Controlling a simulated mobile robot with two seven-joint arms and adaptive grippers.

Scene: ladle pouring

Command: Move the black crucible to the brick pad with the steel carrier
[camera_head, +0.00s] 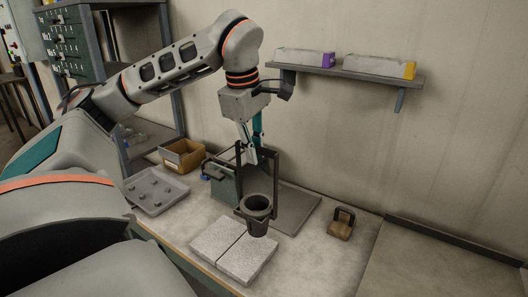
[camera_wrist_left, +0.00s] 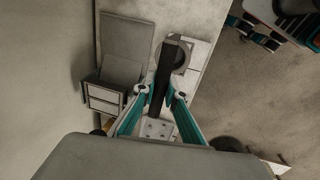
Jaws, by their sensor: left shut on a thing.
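My left gripper (camera_head: 252,148) is shut on the top of the steel carrier (camera_head: 275,180), a dark upright frame. The black crucible (camera_head: 258,222) sits upright in the lower end of the carrier. In the head view the crucible overlaps the back right edge of the brick pad (camera_head: 218,238), two pale speckled blocks side by side. I cannot tell whether its base touches anything. In the left wrist view the carrier's dark bar (camera_wrist_left: 168,70) lies between my fingertips (camera_wrist_left: 160,92), with the crucible's rim (camera_wrist_left: 183,55) partly hidden behind it.
A dark grey plate (camera_head: 300,208) lies behind the crucible, with a green-grey box (camera_head: 222,184) at its left. A grey tray (camera_head: 160,205) and a cardboard bin (camera_head: 183,160) stand further left. A small brown block with a handle (camera_head: 341,228) is at right. The front right bench is clear.

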